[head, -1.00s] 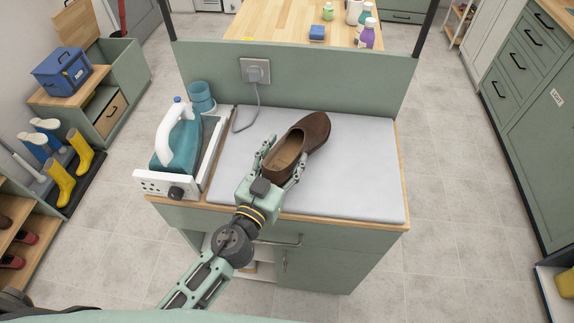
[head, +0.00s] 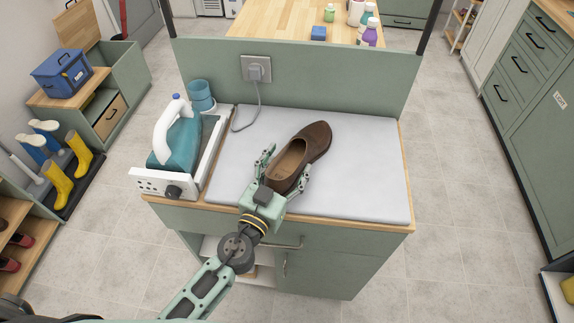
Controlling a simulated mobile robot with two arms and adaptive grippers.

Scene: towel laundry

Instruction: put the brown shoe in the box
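The brown shoe (head: 315,138) lies on the light grey pad (head: 372,175) on the counter, its toe pointing away and to the right. My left gripper (head: 286,165) is at its heel end, with one finger on each side. The fingers are spread. A gap shows between the left finger and the shoe; the right finger is close against its side, and I cannot tell whether it touches. My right gripper is out of view. A green box-like bench (head: 132,75) with a raised wooden lid stands at the far left, beside a closed blue case (head: 62,75).
A teal iron (head: 178,145) on its white stand and a teal cup (head: 201,95) are left of the pad. A green panel with a plugged-in cord (head: 257,98) rises behind. Yellow boots (head: 68,170) stand at left. The pad's right half is clear.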

